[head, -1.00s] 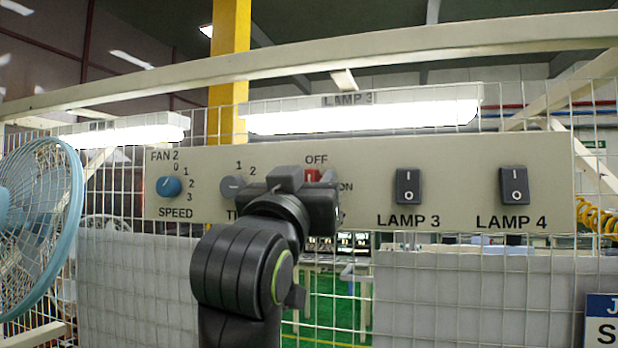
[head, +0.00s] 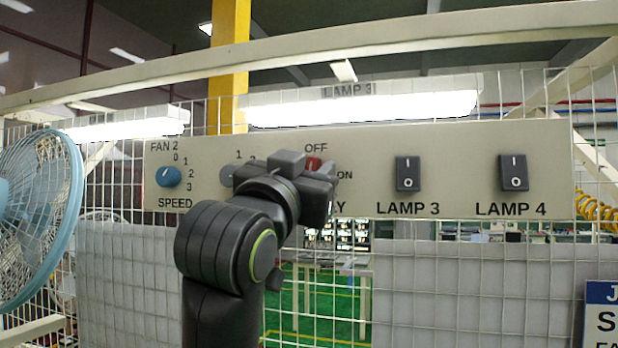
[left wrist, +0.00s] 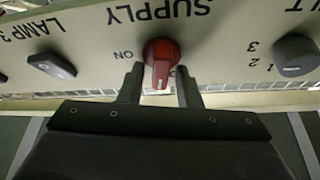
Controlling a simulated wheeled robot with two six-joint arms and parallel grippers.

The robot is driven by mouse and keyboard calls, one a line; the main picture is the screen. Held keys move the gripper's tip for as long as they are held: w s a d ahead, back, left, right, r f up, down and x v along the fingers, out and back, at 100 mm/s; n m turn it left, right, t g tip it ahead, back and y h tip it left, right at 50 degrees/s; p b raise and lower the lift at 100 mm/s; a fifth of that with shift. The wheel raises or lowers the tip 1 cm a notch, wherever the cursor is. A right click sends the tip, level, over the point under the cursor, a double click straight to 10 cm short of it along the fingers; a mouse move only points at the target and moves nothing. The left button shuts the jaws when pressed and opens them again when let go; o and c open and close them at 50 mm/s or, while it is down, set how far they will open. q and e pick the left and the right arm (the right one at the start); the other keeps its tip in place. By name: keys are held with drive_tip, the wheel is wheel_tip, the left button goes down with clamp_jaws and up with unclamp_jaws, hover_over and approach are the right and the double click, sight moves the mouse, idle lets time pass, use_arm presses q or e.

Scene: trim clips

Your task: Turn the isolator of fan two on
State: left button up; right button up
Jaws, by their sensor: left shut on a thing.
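The isolator is a red rotary knob (head: 313,163) on the beige panel (head: 360,150), between the OFF and ON labels. It is partly hidden in the head view. In the left wrist view, which is upside down, the red knob (left wrist: 161,54) shows below the word SUPPLY, and its white mark points down, roughly toward the OFF side. ON is to its left there. My left gripper (head: 318,180) is at the knob. Its two fingers (left wrist: 160,88) straddle the knob and are shut on it. My right gripper is not in view.
Beside it are the blue fan 2 speed knob (head: 169,176), a grey numbered knob (head: 227,176) partly behind my gripper, the LAMP 3 rocker switch (head: 407,173) and the LAMP 4 rocker switch (head: 513,172). A blue fan (head: 40,215) stands left. Wire mesh is behind the panel.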

use_arm(q)
drive_tip(key=m+g+h+b, duration=0.1)
drive_tip(key=m, duration=0.3)
drive_tip(key=m+g+h+b, duration=0.1)
drive_tip(key=m+g+b, duration=0.1)
drive_tip(key=m, duration=0.2)
drive_tip(key=m+g+h+b, duration=0.1)
drive_tip(key=m+b, duration=0.1)
drive_tip(key=m, duration=0.2)
drive_tip(key=shift+d+f, duration=0.2)
drive_tip(key=shift+f, duration=0.15)
drive_tip(key=m+g, duration=0.2)
drive_tip(key=m, duration=0.2)
drive_tip(key=shift+b, duration=0.35)
drive_tip(key=shift+s+d+m+g, duration=0.1)
drive_tip(key=shift+m+g, duration=0.2)
drive_tip(key=shift+m, duration=0.6)
drive_tip(key=shift+c, duration=0.6)
drive_tip(key=shift+s+d+m, duration=0.15)
drive_tip(key=shift+m, duration=0.25)
clamp_jaws()
drive_tip(key=shift+r, duration=0.1)
